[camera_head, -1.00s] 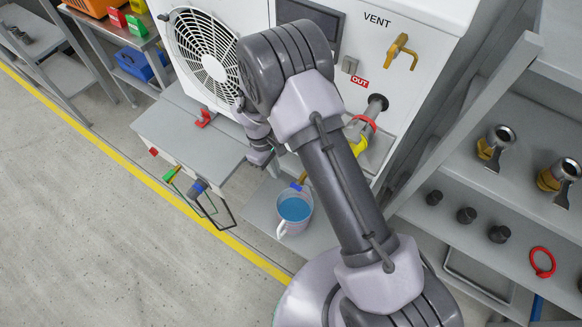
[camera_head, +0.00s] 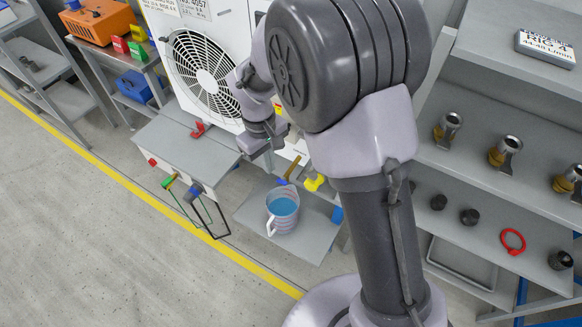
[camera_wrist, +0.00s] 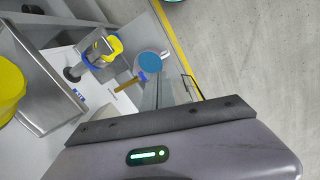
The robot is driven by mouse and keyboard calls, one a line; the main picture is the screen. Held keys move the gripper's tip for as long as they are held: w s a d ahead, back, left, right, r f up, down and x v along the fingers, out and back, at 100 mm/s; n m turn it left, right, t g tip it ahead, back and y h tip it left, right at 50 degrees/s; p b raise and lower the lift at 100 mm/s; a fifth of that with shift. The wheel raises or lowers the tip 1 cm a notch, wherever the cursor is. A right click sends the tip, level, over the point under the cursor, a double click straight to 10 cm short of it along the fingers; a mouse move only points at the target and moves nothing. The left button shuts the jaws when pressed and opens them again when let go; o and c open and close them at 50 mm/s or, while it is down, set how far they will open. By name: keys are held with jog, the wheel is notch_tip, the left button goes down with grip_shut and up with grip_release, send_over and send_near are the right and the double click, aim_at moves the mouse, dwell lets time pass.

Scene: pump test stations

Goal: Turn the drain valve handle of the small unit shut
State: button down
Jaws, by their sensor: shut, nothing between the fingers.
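A small drain valve with a brownish handle (camera_head: 290,170) shows just above the jug in the head view. In the wrist view the brown handle (camera_wrist: 127,85) sticks out beside a blue part (camera_wrist: 142,76). A clear jug of blue liquid (camera_head: 282,212) stands below on a low shelf; it also shows in the wrist view (camera_wrist: 150,62). My gripper (camera_head: 274,143) is shut and empty, up and left of the handle and apart from it. In the wrist view my fingers (camera_wrist: 165,94) point toward the jug, right of the handle. My arm hides much of the white unit (camera_head: 232,22).
A yellow fitting (camera_head: 314,183) sits right of the handle. Shelves with fittings (camera_head: 500,205) stand right. The left floor is clear.

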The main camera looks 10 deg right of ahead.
jog(key=s+d+r+m+t+y, duration=0.1)
jog(key=s+d+r+m, duration=0.15)
jog(key=r, duration=0.25)
jog(key=s+d+r+m+t, duration=0.1)
jog(key=s+d+r+m, duration=0.15)
jog(key=r, duration=0.35)
jog(key=s+d+r+m+t+b, duration=0.1)
jog(key=s+d+r+m+t, duration=0.1)
jog(key=s, duration=0.6)
jog(key=s+d+r+m+t+y, duration=0.1)
jog(key=s+d+r+m+t, duration=0.1)
jog(key=s+r+m, duration=0.2)
jog(key=s+r, duration=0.1)
jog(key=s, duration=0.2)
jog(key=shift+s+d+m+y+b, duration=0.25)
jog(key=shift+s+m+y+b, duration=0.05)
jog(key=shift+s+b, duration=0.1)
dwell(0.3)
